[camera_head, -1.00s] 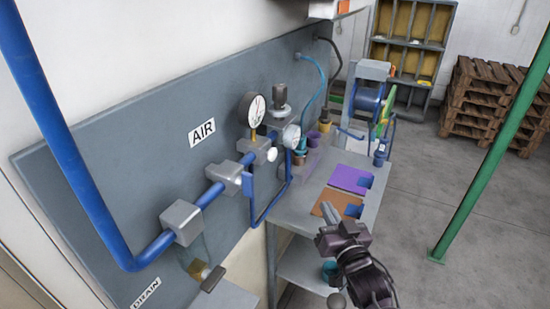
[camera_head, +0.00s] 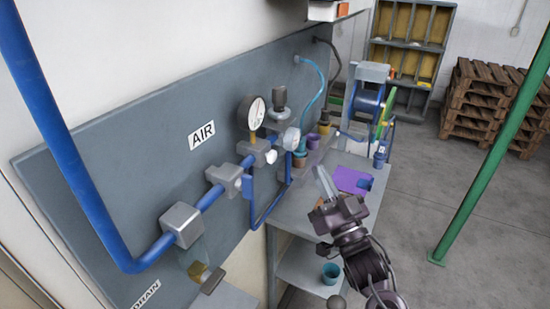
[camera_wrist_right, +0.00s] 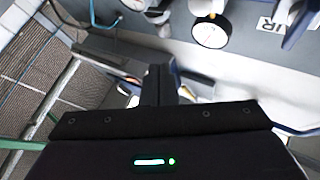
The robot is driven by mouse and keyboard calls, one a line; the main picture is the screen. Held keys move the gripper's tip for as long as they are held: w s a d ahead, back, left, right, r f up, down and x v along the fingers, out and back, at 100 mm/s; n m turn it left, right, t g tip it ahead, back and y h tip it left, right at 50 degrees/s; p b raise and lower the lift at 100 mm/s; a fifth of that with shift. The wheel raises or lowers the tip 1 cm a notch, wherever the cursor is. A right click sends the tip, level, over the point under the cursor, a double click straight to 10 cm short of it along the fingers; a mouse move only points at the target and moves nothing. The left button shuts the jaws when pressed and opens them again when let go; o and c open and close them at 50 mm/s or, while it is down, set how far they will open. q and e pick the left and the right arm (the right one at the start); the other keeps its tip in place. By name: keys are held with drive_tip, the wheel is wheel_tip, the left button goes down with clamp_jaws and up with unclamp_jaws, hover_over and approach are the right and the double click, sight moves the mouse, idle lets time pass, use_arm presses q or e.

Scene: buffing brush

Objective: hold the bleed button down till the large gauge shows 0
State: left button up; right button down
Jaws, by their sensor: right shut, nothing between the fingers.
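The large gauge (camera_head: 252,112) has a white dial and stands on a brass stem above the blue air pipe; it also shows in the right wrist view (camera_wrist_right: 211,31). Its reading is too small to tell. A white round knob (camera_head: 271,156) sits on the grey block below it; I cannot tell whether this is the bleed button. My right gripper (camera_head: 324,182) is shut and empty, over the bench to the right of the gauges and apart from them. Its fingers (camera_wrist_right: 160,85) point towards the panel. My left gripper is not in view.
A smaller gauge (camera_head: 292,138) faces the bench to the right of the large one. Cups and a purple mat (camera_head: 352,180) are on the grey bench (camera_head: 290,213). A green post (camera_head: 480,180) stands at right.

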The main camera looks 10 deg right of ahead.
sight(270, 156)
drive_tip(key=w+a+b, duration=0.1)
drive_tip(key=w+a, duration=0.3)
drive_tip(key=a, duration=0.2)
drive_tip(key=shift+a, duration=0.15)
idle(2.0)
drive_tip(key=shift+w+a, duration=0.25)
drive_tip(key=shift+w+a+b, duration=0.25)
drive_tip(key=shift+a+b, duration=0.15)
idle(2.8)
